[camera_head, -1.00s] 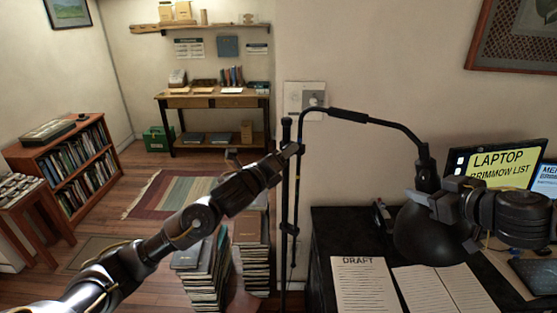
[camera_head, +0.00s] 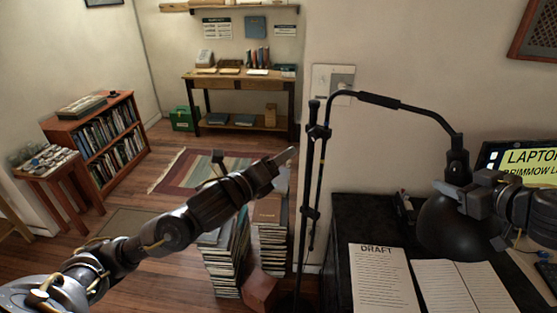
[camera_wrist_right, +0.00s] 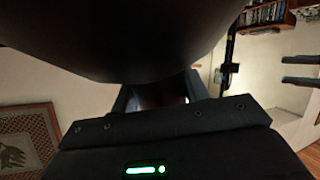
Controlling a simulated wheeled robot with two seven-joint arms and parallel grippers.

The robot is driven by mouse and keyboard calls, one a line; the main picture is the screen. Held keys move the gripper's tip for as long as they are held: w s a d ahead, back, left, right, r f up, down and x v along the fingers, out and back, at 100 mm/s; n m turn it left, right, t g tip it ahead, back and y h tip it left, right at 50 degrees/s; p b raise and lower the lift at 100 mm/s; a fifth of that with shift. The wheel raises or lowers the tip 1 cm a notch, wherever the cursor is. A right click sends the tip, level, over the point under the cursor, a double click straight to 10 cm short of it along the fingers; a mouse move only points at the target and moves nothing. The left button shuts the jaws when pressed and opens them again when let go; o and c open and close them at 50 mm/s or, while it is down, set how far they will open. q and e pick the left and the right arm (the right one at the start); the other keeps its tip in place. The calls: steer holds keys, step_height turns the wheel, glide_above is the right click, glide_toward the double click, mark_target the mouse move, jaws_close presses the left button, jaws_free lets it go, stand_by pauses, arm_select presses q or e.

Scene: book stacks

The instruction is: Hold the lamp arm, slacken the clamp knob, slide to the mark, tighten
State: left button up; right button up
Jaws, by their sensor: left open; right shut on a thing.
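The black lamp stands upright, its pole (camera_head: 307,215) beside the desk. A clamp (camera_head: 318,132) sits near the pole's top. The lamp arm (camera_head: 390,103) runs from the pole top to the right and bends down to a dark round shade (camera_head: 450,228). My right gripper (camera_head: 458,190) is shut on the lamp at the top of the shade; the dark shade (camera_wrist_right: 120,40) fills the upper part of the right wrist view and hides most of the grip. My left gripper (camera_head: 254,162) is open and empty, left of the pole and lower than the clamp.
Book stacks (camera_head: 224,258) stand on the floor under my left arm. The black desk (camera_head: 345,215) holds a DRAFT sheet (camera_head: 383,280), an open notebook (camera_head: 465,288) and a laptop (camera_head: 525,160). A low bookcase (camera_head: 105,145) is at left.

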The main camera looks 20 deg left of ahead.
steer(key=o, duration=1.1)
steer(key=shift+o, duration=0.2)
steer(key=shift+s+d+r, duration=0.1)
steer(key=v, duration=1.1)
steer(key=shift+s+d, duration=0.15)
steer(key=shift+s, duration=0.25)
steer(key=shift+r, duration=0.15)
